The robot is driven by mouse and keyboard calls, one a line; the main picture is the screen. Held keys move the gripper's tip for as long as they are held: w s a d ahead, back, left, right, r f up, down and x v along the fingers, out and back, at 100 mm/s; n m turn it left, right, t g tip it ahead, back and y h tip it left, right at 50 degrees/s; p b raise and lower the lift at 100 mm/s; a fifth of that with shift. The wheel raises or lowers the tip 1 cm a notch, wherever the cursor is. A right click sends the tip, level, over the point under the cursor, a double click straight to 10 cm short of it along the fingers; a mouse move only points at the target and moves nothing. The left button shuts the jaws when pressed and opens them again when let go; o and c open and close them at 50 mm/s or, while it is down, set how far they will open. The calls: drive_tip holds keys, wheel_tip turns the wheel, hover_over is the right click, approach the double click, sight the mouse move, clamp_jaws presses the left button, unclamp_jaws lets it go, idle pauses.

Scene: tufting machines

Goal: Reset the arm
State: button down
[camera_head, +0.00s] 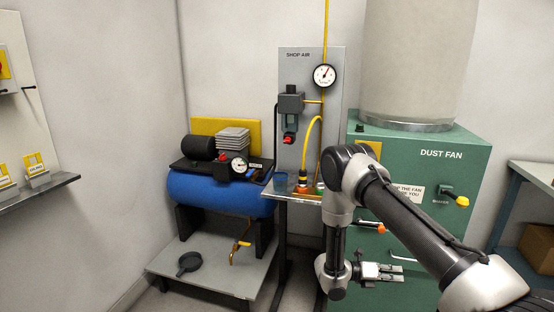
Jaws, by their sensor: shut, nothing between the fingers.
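My arm (415,224) comes in from the lower right and bends over at its elbow, then drops down in front of the green dust fan cabinet (434,187). My gripper (396,271) is at the lower end of the arm and points right, in front of the lower part of the cabinet. It is small in the view; its fingers are shut with nothing between them. The arm hides part of the cabinet front, including part of a sign on it.
A blue compressor (220,193) stands on a low grey platform (207,270) at left. A shop air panel (314,73) with a gauge stands behind a small shelf (291,195). A grey shelf (37,190) is at far left, a table (536,173) at far right.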

drive_tip(key=s+a+r+m+t+y, duration=0.1)
drive_tip(key=s+r+m+y, duration=0.4)
drive_tip(key=s+r+m, duration=0.4)
drive_tip(key=s+a+r+m+t+y, duration=0.1)
drive_tip(key=s+r+m+y, duration=0.4)
drive_tip(key=r, duration=1.4)
drive_tip(key=s+a+r+m+t+y, duration=0.2)
drive_tip(key=s+r+m+y, duration=0.4)
drive_tip(key=s+r+m, duration=0.7)
drive_tip(key=shift+s+r+m, duration=0.35)
drive_tip(key=shift+r+m, duration=0.5)
drive_tip(key=shift+m, duration=0.15)
